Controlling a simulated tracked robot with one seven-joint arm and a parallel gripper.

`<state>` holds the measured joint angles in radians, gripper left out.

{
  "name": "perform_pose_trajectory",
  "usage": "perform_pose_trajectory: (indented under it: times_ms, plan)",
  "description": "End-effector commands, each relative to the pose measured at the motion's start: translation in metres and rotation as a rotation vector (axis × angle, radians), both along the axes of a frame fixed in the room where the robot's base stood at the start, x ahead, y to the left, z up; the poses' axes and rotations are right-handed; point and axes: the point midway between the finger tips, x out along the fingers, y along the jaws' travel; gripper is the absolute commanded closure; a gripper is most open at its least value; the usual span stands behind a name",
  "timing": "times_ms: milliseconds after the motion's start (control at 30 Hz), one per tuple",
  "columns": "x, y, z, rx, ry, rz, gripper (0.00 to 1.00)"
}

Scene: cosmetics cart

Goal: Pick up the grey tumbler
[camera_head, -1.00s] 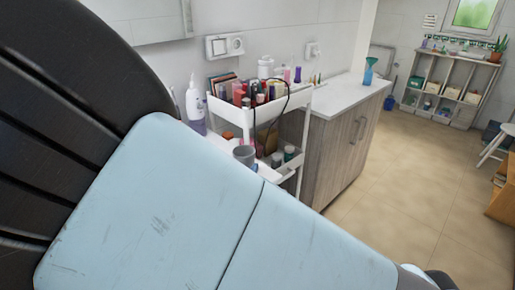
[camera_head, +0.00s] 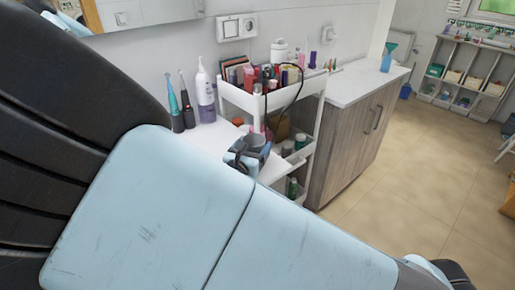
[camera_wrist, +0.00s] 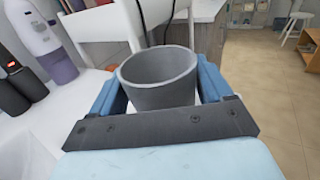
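The grey tumbler (camera_wrist: 158,86) stands upright in the wrist view, its open mouth facing up. My gripper (camera_wrist: 160,90) is open, with one blue finger on each side of the tumbler. A narrow pale gap shows between the tumbler and the right finger; contact on the left is unclear. The dark gripper bar hides the tumbler's base. In the head view, the tumbler (camera_head: 256,141) shows small at the edge of the white counter (camera_head: 208,138), with my gripper (camera_head: 245,152) around it. My arm hides part of the counter.
A white cart (camera_head: 262,100) full of cosmetics stands just behind the tumbler. A purple-and-white bottle (camera_head: 205,95) and two dark-based devices (camera_head: 182,105) stand to the left. A wooden cabinet (camera_head: 350,140) is at right. The floor farther right is open.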

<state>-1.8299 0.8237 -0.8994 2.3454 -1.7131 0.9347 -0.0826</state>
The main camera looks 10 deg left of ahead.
Motion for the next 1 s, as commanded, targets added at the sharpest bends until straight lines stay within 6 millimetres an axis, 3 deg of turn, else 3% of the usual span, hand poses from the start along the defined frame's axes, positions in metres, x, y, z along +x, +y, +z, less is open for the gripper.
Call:
perform_pose_trajectory:
  times_ms: [367,733,1000]
  plan:
    - [0.001,-0.001,0.000,0.000,0.000,-0.002,0.56]
    - [0.001,-0.002,0.006,0.002,0.000,-0.004,0.56]
    - [0.002,-0.008,0.037,0.005,0.002,-0.012,0.56]
